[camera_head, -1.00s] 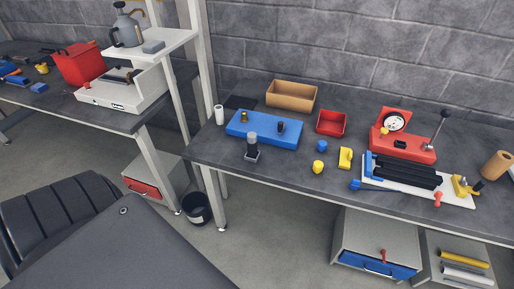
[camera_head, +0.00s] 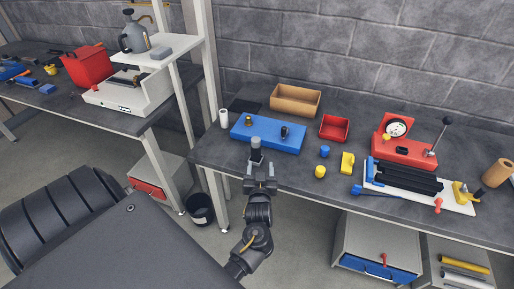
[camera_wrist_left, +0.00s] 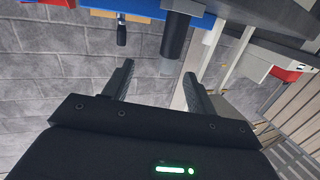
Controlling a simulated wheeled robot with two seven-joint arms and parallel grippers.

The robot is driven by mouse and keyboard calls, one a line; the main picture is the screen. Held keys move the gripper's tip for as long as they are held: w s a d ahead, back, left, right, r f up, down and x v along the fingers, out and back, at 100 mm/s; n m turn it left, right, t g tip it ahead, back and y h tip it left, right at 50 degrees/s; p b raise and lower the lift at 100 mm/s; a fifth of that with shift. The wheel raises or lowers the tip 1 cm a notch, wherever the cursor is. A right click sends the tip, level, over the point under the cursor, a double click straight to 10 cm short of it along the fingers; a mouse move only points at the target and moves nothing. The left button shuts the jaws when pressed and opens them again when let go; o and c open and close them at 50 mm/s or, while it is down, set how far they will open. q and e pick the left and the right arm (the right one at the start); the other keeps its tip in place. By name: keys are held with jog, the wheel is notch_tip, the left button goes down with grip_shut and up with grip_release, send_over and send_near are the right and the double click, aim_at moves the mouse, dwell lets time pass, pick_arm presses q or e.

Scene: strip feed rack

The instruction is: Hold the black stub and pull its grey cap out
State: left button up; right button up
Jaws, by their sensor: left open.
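The black stub (camera_head: 255,154) stands upright near the front edge of the bench, in front of a blue block. Its grey cap (camera_head: 256,142) sits on top. My left gripper (camera_head: 260,166) is open and empty just in front of the stub. Its two fingers also show in the left wrist view (camera_wrist_left: 158,72), on either side of the stub's line. Contact is not visible. My right gripper is out of view.
The blue block (camera_head: 268,138) with a black peg (camera_head: 284,132) and a brass peg stands close behind the stub. A white cylinder (camera_head: 224,118) is to its left. A yellow knob (camera_head: 320,171) and a blue knob (camera_head: 324,151) lie to the right, with bare bench between.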

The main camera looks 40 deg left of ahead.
aim_at(256, 143)
pick_arm(q)
jog(key=shift+n+y, duration=0.6)
jog(key=shift+y, duration=0.1)
jog(key=w+a+r, duration=0.1)
jog(key=w+a, duration=0.1)
jog(key=a, duration=0.1)
jog(key=w+a+r+p, duration=0.1)
jog(key=w+a, duration=0.1)
jog(key=w, duration=0.1)
jog(key=w+a+r+p, duration=0.1)
jog(key=w+a, duration=0.1)
jog(key=a, duration=0.1)
jog(key=shift+w+a+r, duration=0.1)
jog(key=shift+w+a, duration=0.2)
jog(key=shift+w, duration=0.1)
jog(key=shift+c, duration=0.5)
jog(key=c, duration=0.9)
jog(key=o, duration=1)
jog(key=b+v, duration=0.2)
jog(key=v, duration=0.9)
